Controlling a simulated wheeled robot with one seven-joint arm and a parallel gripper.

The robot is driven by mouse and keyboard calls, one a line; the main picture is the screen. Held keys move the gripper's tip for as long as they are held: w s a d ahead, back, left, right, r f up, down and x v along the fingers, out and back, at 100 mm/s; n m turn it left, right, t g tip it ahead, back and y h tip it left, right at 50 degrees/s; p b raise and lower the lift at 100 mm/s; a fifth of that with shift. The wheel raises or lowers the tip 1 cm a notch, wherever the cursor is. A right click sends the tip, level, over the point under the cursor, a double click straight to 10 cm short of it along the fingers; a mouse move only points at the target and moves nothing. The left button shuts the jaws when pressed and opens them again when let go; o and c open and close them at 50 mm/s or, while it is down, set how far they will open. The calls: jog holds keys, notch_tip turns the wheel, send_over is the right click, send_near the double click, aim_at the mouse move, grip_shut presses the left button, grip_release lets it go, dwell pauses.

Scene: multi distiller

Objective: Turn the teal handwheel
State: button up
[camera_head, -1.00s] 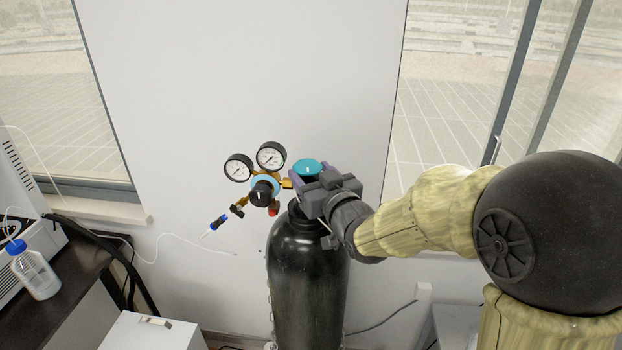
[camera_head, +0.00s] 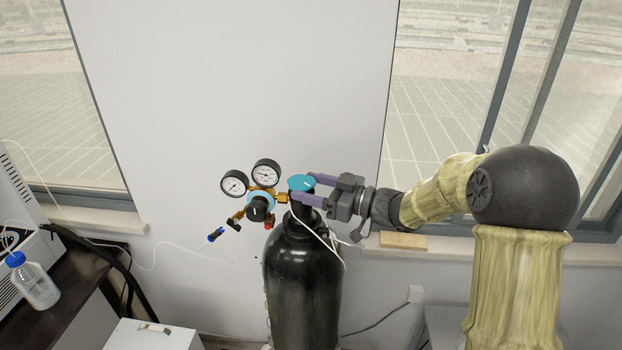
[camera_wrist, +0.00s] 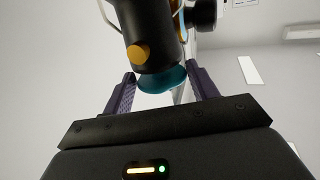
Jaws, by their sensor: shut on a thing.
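The teal handwheel (camera_head: 301,182) sits on top of the dark gas cylinder (camera_head: 303,290), beside the regulator. My gripper (camera_head: 309,189) reaches in from the right, with its purple fingers on either side of the handwheel. In the wrist view the handwheel (camera_wrist: 163,80) shows between the two fingers of my gripper (camera_wrist: 164,88), partly hidden behind a black cylindrical part. The gripper is shut on the handwheel; the exact contact spots are hard to see.
The regulator with two round gauges (camera_head: 266,172) and a black knob (camera_head: 259,208) is close on the left of the handwheel. A white cable (camera_head: 322,236) hangs over the cylinder. A bottle with a blue cap (camera_head: 36,284) stands far left. The wall behind is bare.

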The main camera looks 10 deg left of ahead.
jog(key=n+g+p, duration=0.1)
jog(key=n+g, duration=0.1)
jog(key=g, duration=0.1)
jog(key=w+n+g+p, duration=0.1)
jog(key=n+g+p, duration=0.1)
jog(key=g, duration=0.2)
jog(key=shift+n, duration=0.3)
jog(key=shift+w+n+g+h+p, duration=0.25)
jog(key=shift+n+g, duration=0.6)
jog(key=shift+g, duration=0.4)
jog(key=shift+w+n+g+h+p, duration=0.1)
jog(key=shift+n+g+h+p, duration=0.15)
jog(key=shift+n+g, duration=0.8)
jog(key=shift+a+g, duration=0.1)
jog(key=shift+g, duration=0.3)
jog(key=o, duration=0.6)
